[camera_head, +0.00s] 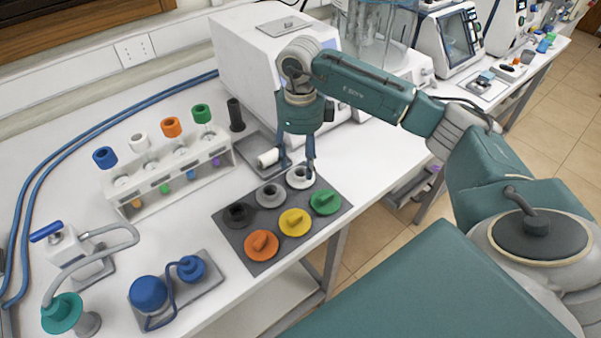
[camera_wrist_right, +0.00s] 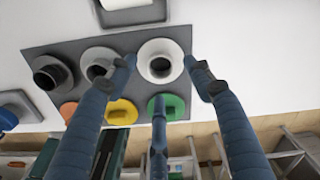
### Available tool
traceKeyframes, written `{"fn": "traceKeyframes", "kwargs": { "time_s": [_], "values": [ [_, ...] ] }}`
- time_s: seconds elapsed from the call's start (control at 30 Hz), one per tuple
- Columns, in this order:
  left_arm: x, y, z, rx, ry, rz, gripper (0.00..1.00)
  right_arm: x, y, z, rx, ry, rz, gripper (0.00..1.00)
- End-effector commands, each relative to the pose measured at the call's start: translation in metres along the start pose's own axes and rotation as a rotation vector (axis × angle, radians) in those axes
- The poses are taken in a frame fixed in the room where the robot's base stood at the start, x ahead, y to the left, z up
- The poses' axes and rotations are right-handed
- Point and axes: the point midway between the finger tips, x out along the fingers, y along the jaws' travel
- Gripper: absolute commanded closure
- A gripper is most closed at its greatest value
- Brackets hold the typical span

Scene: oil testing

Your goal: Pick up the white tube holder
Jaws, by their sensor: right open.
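The white tube holder (camera_head: 301,181) is a round, flanged piece with a dark centre. It sits at the back right corner of a dark grey mat (camera_head: 222,222). In the right wrist view the white tube holder (camera_wrist_right: 178,48) lies between the tips of my blue fingers. My right gripper (camera_head: 297,163) is open and points down over the holder. In the wrist view my right gripper (camera_wrist_right: 159,75) has a finger on each side of the holder and a third below it. I cannot tell whether the fingers touch it. My left gripper is out of view.
The mat also bears grey (camera_head: 270,195), black (camera_head: 238,214), orange (camera_head: 262,245), yellow (camera_head: 295,222) and green (camera_head: 326,201) pieces. A white roll (camera_head: 268,158) lies close behind the gripper. A tube rack (camera_head: 130,213) stands left; a white machine (camera_head: 245,65) stands behind.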

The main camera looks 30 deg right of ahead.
Motion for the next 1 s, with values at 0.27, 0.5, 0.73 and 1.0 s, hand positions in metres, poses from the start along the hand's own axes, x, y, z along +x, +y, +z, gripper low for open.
{"fn": "traceKeyframes", "kwargs": {
  "time_s": [0.27, 0.5, 0.73, 1.0],
  "values": [
    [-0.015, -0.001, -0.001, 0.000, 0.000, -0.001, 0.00, 0.030, -0.001, 0.000, -0.001, 0.001, 0.000, 0.49],
    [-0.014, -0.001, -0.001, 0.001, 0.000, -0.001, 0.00, 0.031, -0.001, 0.000, -0.001, 0.000, 0.000, 0.53],
    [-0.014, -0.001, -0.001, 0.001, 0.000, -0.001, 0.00, 0.031, -0.001, 0.000, -0.001, 0.000, 0.000, 0.96],
    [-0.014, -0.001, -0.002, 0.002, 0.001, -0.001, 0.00, 0.030, -0.001, 0.000, -0.001, -0.001, -0.001, 0.97]
  ]
}}
